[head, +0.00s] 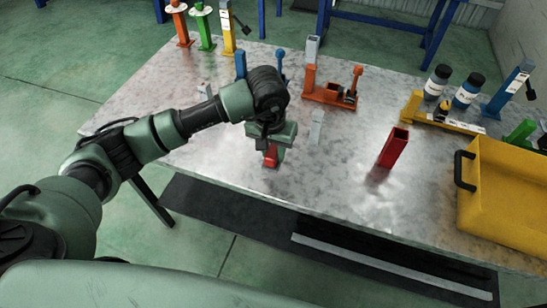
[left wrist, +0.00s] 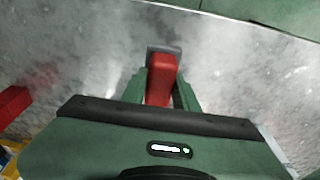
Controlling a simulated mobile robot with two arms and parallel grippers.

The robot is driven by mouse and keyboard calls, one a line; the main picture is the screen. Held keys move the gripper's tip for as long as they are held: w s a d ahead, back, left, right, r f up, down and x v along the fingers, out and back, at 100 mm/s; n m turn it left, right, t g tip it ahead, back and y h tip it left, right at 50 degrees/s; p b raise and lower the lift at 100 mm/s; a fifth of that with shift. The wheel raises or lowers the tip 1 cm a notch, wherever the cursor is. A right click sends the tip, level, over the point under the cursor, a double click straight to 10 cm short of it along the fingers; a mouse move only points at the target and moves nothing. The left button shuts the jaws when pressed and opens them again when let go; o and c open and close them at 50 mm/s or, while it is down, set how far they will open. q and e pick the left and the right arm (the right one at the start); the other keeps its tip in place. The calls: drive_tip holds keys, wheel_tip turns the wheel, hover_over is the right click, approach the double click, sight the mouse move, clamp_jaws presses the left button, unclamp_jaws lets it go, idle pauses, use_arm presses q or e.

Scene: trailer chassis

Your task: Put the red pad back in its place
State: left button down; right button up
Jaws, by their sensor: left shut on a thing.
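My left gripper (head: 271,145) is low over the front middle of the metal table, shut on a red piece that looks like the red pad (head: 270,158). In the left wrist view the red pad (left wrist: 161,78) sits between the green fingers of the left gripper (left wrist: 161,95), with a dark grey edge at its far end. I cannot tell whether the pad touches the table. An open-topped red square tube (head: 393,148) stands to the right of the gripper. My right gripper is not in view.
An orange-red fixture (head: 332,95) stands behind the gripper, with a small grey post (head: 317,126) in front of it. A yellow bin (head: 505,195) with a black handle is at the right. Bottles (head: 437,82) and a yellow fixture (head: 445,118) stand at the back right. The table's front middle is clear.

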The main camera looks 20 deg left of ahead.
sight(273, 162)
use_arm(q)
wheel_tip(273, 162, down, 5)
drive_tip(key=shift+r+p, duration=0.15)
drive_tip(key=shift+p, duration=0.45)
drive_tip(key=shift+f+b, duration=0.3)
drive_tip(key=shift+b, duration=0.05)
drive_tip(key=c, duration=1.1)
unclamp_jaws()
drive_tip(key=shift+r, duration=0.15)
